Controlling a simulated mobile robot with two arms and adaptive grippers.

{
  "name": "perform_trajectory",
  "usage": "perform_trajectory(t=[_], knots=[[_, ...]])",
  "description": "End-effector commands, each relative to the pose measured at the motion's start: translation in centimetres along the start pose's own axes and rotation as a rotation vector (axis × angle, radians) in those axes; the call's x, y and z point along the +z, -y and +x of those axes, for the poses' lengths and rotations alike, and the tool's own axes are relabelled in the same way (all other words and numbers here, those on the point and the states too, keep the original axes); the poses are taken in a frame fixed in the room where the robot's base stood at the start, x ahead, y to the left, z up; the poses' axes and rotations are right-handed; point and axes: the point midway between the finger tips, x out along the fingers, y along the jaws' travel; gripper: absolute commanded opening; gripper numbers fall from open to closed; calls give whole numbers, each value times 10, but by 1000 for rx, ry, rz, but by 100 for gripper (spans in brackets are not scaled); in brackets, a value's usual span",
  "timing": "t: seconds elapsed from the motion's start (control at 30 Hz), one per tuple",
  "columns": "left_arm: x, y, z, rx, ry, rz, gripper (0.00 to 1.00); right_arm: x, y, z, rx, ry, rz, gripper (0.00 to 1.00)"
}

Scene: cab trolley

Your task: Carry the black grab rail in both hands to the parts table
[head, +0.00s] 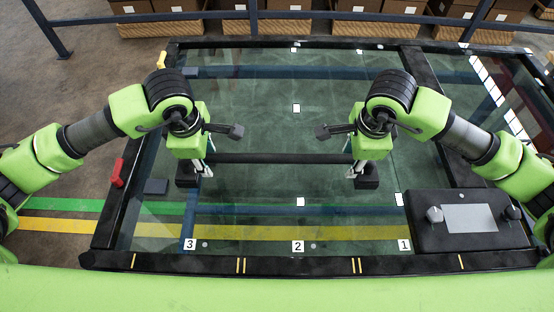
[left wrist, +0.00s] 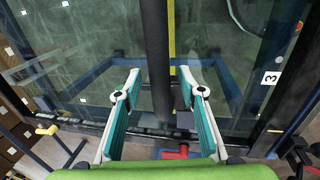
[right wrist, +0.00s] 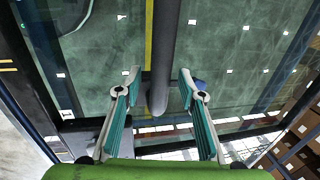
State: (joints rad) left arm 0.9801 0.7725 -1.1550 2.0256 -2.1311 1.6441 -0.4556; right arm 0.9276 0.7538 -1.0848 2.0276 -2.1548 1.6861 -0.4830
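The black grab rail (head: 280,158) runs left to right above a glass panel, between my two grippers. Black blocks (head: 367,182) show near its ends; I cannot tell whether they belong to the rail. My left gripper (head: 207,172) is open around the rail's left end; in the left wrist view the rail (left wrist: 156,50) lies between the spread fingers, with gaps. My right gripper (head: 350,172) is open around its right end; in the right wrist view the rail (right wrist: 164,50) lies between the fingers, closer to the right one. I cannot identify the parts table.
A dark frame (head: 320,264) with labels 3, 2 and 1 surrounds the glass panel (head: 290,120). A black control box (head: 470,238) with two knobs sits at front right. A red part (head: 118,172) is on the left frame. Cardboard boxes (head: 285,22) stand behind blue railings.

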Motion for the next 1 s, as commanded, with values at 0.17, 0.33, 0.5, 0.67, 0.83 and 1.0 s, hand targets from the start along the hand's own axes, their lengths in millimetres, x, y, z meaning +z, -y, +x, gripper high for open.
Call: perform_trajectory(t=[0.17, 0.33, 0.5, 0.67, 0.83, 1.0], knots=[[0, 0, 1, 0, 0, 0, 37, 0, 0, 1, 0, 0, 0, 36], [0, 0, 1, 0, 0, 0, 16, 0, 0, 0, 0, 0, 0, 16], [0, 0, 0, 0, 1, 0, 0, 0, 0, 0, -1, 0, 0, 0], [0, 0, 0, 0, 1, 0, 0, 0, 0, 0, -1, 0, 0, 0], [0, -1, -2, 3, 2, 0, 0, 0, 2, -2, -4, 1, 1, 0], [0, -2, -8, 3, 2, 0, 0, 0, 3, -8, -4, 1, 1, 0]])
